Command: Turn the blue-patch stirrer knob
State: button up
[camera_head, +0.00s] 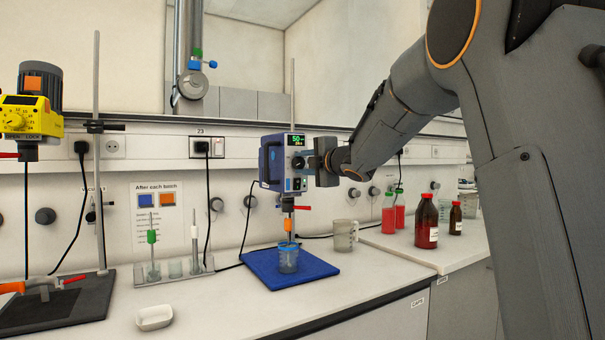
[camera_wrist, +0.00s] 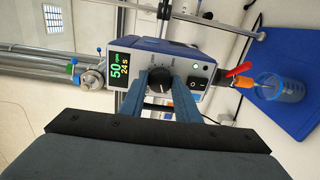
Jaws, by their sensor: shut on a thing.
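The blue stirrer (camera_head: 272,166) hangs on a stand above a blue mat (camera_head: 313,271). Its lit display shows 50 rpm and a lower line reading 24 s in the wrist view (camera_wrist: 121,66). Its black knob (camera_wrist: 159,83) has a white pointer line and sits on the pale front panel. My gripper (camera_wrist: 161,90) has one finger on each side of the knob and is shut on it. In the head view my gripper (camera_head: 311,162) meets the stirrer's front from the right, covering part of the panel.
A beaker (camera_head: 288,259) stands on the mat below the stirrer. A black rocker switch (camera_wrist: 197,83) and a red lever (camera_wrist: 238,70) are close to the fingers. A yellow stirrer (camera_head: 32,116) is at the left. Bottles (camera_head: 427,222) stand at the right.

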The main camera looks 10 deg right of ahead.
jog(key=shift+f+n+b, duration=0.1)
jog(key=shift+n+b, duration=0.4)
jog(key=shift+n, duration=0.1)
jog(key=o, duration=1)
jog(key=shift+o, duration=0.2)
jog(key=v, duration=0.8)
jog(key=shift+b, duration=0.45)
jog(key=shift+w, duration=0.1)
